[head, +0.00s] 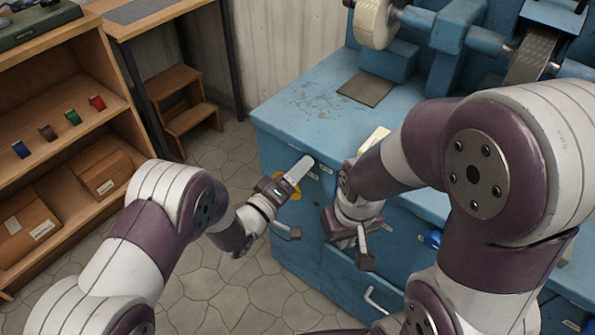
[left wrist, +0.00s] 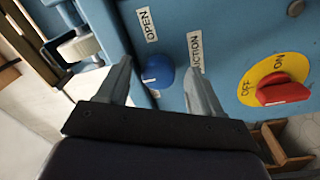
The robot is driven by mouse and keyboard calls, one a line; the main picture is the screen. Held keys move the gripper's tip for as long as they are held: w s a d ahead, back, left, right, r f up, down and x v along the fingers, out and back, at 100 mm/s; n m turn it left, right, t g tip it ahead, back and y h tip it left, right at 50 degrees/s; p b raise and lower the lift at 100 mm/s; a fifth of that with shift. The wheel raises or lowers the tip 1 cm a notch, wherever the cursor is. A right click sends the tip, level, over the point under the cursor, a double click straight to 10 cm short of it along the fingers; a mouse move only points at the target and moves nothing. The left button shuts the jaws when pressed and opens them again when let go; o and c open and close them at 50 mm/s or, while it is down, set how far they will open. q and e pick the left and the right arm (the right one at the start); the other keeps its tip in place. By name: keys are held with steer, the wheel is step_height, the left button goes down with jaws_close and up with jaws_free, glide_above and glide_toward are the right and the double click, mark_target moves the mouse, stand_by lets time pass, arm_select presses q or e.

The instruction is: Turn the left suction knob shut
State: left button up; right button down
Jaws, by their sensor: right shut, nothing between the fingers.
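The blue suction knob (left wrist: 159,77) shows in the left wrist view on the blue panel, with a small white mark on it, beside the "OPEN" label (left wrist: 148,24) and the partly hidden "SUCTION" label (left wrist: 195,50). My left gripper (left wrist: 158,72) is open, with one finger on either side of the knob and gaps visible; its depth is hard to tell. In the head view my left gripper (head: 299,169) is at the cabinet's front and hides this knob. My right gripper (head: 346,236) is shut and empty in front of the cabinet; its fingers are mostly hidden.
A red switch (left wrist: 284,90) on a yellow disc, marked ON and OFF, sits close to my left gripper. The blue cabinet (head: 285,120) carries grinding wheels (head: 376,22). Another blue knob (head: 433,239) is further right. A wooden shelf (head: 75,130) stands left; floor lies between.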

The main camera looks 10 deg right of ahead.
arm_select(q)
steer(key=p+v, duration=0.1)
steer(key=v, duration=1.1)
steer(key=shift+s+a, duration=0.2)
steer(key=shift+a, duration=0.1)
steer(key=shift+f, duration=0.1)
